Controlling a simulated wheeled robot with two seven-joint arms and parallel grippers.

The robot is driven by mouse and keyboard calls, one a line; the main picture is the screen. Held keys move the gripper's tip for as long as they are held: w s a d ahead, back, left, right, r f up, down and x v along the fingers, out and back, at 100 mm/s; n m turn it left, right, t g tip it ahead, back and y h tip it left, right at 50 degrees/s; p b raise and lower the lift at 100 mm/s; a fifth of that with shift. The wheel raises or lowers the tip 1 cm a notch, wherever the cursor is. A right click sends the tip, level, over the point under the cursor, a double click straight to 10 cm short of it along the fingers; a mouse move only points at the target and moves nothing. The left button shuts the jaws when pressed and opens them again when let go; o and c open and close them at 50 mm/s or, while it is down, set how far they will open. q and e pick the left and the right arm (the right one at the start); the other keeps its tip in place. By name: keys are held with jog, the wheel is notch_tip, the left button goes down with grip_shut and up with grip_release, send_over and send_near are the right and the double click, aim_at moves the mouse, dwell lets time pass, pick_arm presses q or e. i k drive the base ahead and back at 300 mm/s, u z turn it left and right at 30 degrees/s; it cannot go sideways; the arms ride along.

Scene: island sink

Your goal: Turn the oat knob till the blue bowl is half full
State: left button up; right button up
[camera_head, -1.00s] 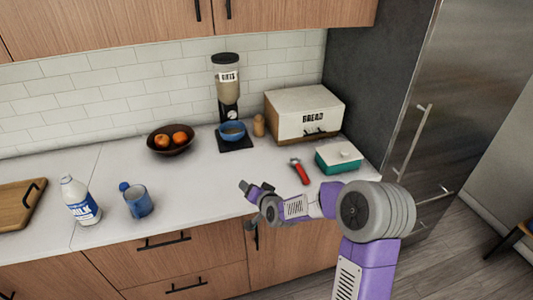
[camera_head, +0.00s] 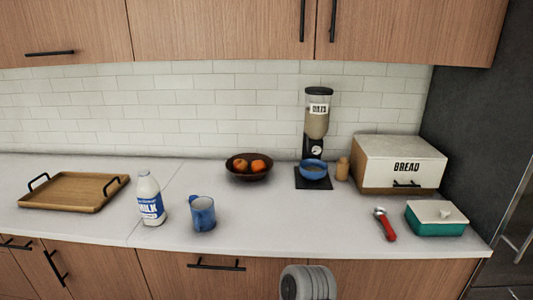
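The oat dispenser (camera_head: 317,120) stands at the back of the counter against the tiled wall. Its clear hopper holds pale oats and carries a label. Its knob (camera_head: 317,150) is a small round dial with a light mark, low on the black body. The blue bowl (camera_head: 313,171) stands upright on the dispenser's dark base below the knob. Neither my left nor my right gripper shows now; only a grey round part of my arm is at the bottom edge.
A fruit bowl (camera_head: 249,167) stands left of the dispenser; a wooden shaker (camera_head: 342,169) and bread box (camera_head: 399,164) stand right. A red-handled tool (camera_head: 385,224) and teal butter dish (camera_head: 436,219) lie at front right. Milk (camera_head: 150,199), a blue mug (camera_head: 202,214) and a tray (camera_head: 74,191) are left.

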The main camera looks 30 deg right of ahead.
aim_at(316, 149)
jog(key=u, duration=0.85)
jog(key=k, duration=1.15)
jog(key=z, duration=1.4)
jog(key=i, duration=0.45)
